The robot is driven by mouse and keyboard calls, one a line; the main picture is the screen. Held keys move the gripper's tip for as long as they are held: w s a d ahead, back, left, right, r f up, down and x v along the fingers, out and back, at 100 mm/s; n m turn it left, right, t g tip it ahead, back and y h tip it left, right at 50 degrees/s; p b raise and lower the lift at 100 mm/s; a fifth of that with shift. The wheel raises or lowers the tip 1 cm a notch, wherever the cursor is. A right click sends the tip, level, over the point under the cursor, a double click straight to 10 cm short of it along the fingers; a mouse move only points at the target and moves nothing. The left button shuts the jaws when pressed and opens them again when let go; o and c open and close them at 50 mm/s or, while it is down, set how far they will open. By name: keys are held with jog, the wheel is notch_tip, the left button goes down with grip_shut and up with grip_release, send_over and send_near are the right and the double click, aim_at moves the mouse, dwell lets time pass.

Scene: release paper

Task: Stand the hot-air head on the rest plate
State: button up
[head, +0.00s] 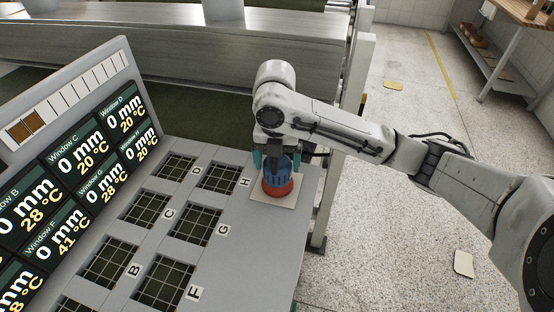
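The hot-air head (278,176) has a blue ribbed upper body and a red lower part. In the head view it is upright over the pale beige rest plate (288,202), at the right end of the grey bench top. Its red end appears to sit on the plate, but I cannot tell whether a small gap is left. My gripper (277,160) points down from above, with teal fingers on the left and right of the head's top. My wrist hides part of the top, and I cannot tell whether the fingers touch it.
Several gridded windows (190,222) are set in the bench top, left of the plate. A display panel (80,160) with readings stands along the left. A metal rail (180,45) runs behind, with a white post (355,90) behind and right of my gripper. Open floor (400,230) lies to the right.

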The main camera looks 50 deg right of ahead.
jog(key=shift+o, duration=0.9)
notch_tip(320, 180, up, 12)
jog(key=shift+w+r+p, duration=0.15)
jog(key=shift+p, duration=0.25)
